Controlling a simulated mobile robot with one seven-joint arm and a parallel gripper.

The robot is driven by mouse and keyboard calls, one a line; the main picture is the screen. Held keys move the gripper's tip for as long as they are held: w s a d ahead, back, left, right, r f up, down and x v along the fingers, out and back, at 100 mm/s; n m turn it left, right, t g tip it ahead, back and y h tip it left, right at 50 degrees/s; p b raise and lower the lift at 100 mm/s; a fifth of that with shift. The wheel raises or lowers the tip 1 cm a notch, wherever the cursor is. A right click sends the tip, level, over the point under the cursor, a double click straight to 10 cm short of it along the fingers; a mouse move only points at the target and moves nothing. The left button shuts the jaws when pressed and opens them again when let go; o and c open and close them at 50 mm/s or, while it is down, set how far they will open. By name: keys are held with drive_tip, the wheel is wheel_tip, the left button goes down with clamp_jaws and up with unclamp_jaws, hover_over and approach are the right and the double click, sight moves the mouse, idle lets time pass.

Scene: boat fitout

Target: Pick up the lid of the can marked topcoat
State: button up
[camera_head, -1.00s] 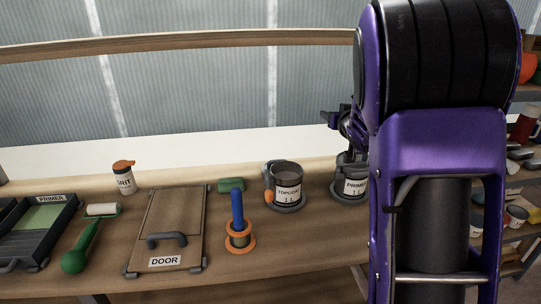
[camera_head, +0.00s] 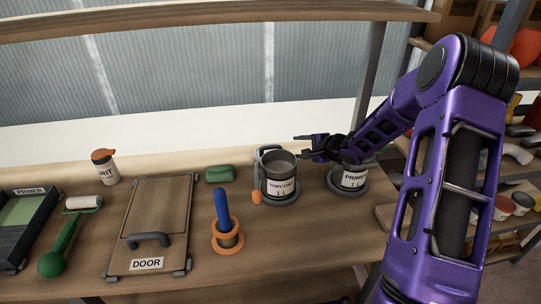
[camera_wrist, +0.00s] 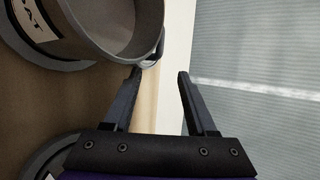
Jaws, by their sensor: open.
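The can marked TOPCOAT (camera_head: 281,187) stands upright on a dark round base on the bench in the head view. Its top shows a grey rim around a recessed grey surface; I cannot tell whether this is a lid or the open inside. In the wrist view the can (camera_wrist: 88,28) fills the upper left, its label partly cut off. My gripper (camera_head: 303,147) is open and empty, pointing left, just right of and above the can's rim. In the wrist view the gripper (camera_wrist: 159,73) has its fingers apart, with nothing between them.
The PRIMER can (camera_head: 352,177) stands close by on the right, under my gripper. A green block (camera_head: 220,174), a blue-handled tool (camera_head: 222,207) and a DOOR panel (camera_head: 150,220) lie further left.

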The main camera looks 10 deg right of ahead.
sight(276, 147)
drive_tip(key=b+x, duration=0.2)
drive_tip(key=x, duration=1.2)
drive_tip(key=shift+d, duration=0.15)
clamp_jaws()
